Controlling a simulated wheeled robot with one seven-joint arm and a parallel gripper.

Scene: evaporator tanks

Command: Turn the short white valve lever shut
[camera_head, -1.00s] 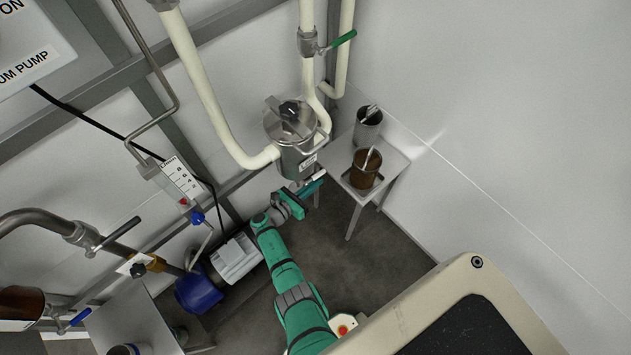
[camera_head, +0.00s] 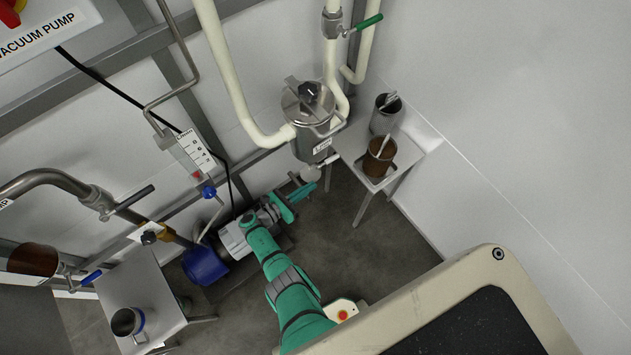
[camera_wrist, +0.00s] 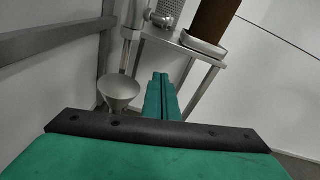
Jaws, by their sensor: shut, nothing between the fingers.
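The short white valve lever (camera_head: 331,158) sticks out to the right at the bottom of the steel vessel (camera_head: 310,110), just above a pale funnel (camera_head: 310,174). My gripper (camera_head: 303,192) is just below and left of the lever, close to the funnel, and apart from the lever. In the wrist view, my gripper's two green fingers (camera_wrist: 160,98) are together and empty. The funnel (camera_wrist: 118,90) is left of them there, with a vertical pipe above it. I cannot clearly tell the lever in the wrist view.
A small steel table (camera_head: 345,158) right of the vessel holds a steel cup (camera_head: 384,118) and a brown-filled container (camera_head: 377,160). A green-handled valve (camera_head: 367,22) sits on the white pipes above. A blue motor pump (camera_head: 207,262) stands lower left. Floor (camera_head: 335,250) below the gripper is clear.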

